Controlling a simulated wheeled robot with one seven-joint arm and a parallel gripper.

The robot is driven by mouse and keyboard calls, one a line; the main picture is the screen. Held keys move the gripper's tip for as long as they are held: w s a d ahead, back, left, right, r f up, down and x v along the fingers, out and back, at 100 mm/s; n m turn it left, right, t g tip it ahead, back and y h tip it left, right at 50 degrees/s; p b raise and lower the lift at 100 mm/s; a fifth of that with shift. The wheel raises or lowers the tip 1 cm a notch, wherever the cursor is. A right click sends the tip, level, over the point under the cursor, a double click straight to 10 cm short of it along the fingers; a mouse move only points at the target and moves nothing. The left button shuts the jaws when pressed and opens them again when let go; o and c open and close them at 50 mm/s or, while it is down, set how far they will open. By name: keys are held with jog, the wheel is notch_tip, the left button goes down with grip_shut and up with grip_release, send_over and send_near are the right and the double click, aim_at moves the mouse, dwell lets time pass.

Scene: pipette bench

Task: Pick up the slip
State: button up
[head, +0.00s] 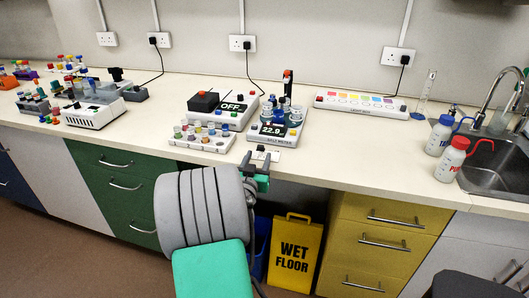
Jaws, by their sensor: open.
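A small white slip (273,155) lies at the front of the bench, just in front of the meter reading 22.9 (272,130). My gripper (258,163) is open at the front edge of the bench, with its dark fingertips right at the slip in the picture. The fingers cover part of the slip. I cannot tell whether they touch it or whether the slip is between them. My grey and green arm hides the bench front below.
A white rack of coloured-cap vials (204,136) stands close on the left, with a device reading OFF (226,108) behind it. The bench (345,150) is clear to the right, up to two wash bottles (446,150) and the sink (496,166). A yellow wet-floor sign (295,252) stands below.

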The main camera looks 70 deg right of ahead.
aim_at(260, 147)
jog(key=x, duration=0.3)
jog(key=p+x, duration=0.1)
jog(key=x, duration=0.1)
jog(key=shift+w+d+f, duration=0.1)
jog(key=shift+w+f, duration=0.1)
jog(key=shift+w, duration=0.2)
grip_shut()
